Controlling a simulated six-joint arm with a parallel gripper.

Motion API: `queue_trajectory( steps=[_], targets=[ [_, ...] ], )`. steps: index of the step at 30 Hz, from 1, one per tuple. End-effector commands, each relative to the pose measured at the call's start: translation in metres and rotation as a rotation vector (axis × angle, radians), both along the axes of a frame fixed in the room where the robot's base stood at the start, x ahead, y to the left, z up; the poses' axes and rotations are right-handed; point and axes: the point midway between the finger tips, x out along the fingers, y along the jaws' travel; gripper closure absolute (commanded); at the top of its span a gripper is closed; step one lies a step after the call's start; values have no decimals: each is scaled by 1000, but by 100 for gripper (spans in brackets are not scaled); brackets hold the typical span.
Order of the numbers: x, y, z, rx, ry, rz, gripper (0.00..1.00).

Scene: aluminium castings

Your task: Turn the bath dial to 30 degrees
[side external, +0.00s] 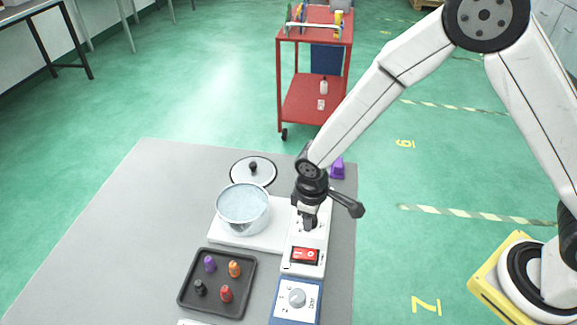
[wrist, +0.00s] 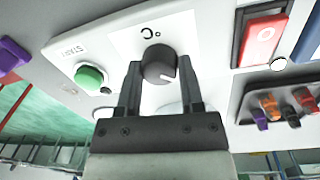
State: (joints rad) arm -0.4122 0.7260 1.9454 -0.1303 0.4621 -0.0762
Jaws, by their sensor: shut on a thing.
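The bath dial is a dark grey round knob (wrist: 158,62) with a white mark, under a "°C" label on a white plate. In the wrist view the mark points to the lower right. My gripper (wrist: 160,82) has one finger on each side of the knob and is shut on it. In the side view my gripper (side external: 309,224) points down onto the light control panel (side external: 318,238) beside the pot and hides most of the dial. No degree numbers are readable around the knob.
A green START button (wrist: 89,77) and a red rocker switch (side external: 305,255) flank the dial. A pot of water (side external: 243,212), its lid (side external: 254,171), a black tray (side external: 188,296) with coloured pegs, and a blue unit with another dial (side external: 297,298) stand nearby. The table's left is clear.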

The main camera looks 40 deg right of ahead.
Motion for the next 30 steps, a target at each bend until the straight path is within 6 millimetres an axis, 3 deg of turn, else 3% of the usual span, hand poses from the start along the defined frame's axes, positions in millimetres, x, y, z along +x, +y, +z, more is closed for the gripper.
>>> queue_trajectory(
  steps=[2, 3, 6, 20, 30],
  targets=[
    [0, 0, 0, -1, 0, 3, 100],
    [0, 0, 0, -1, 0, 3, 49],
    [0, 0, 0, -1, 0, 2, 17],
    [0, 0, 3, 0, -1, 0, 17],
    [-1, 2, 32, 1, -3, -1, 17]
  ],
)
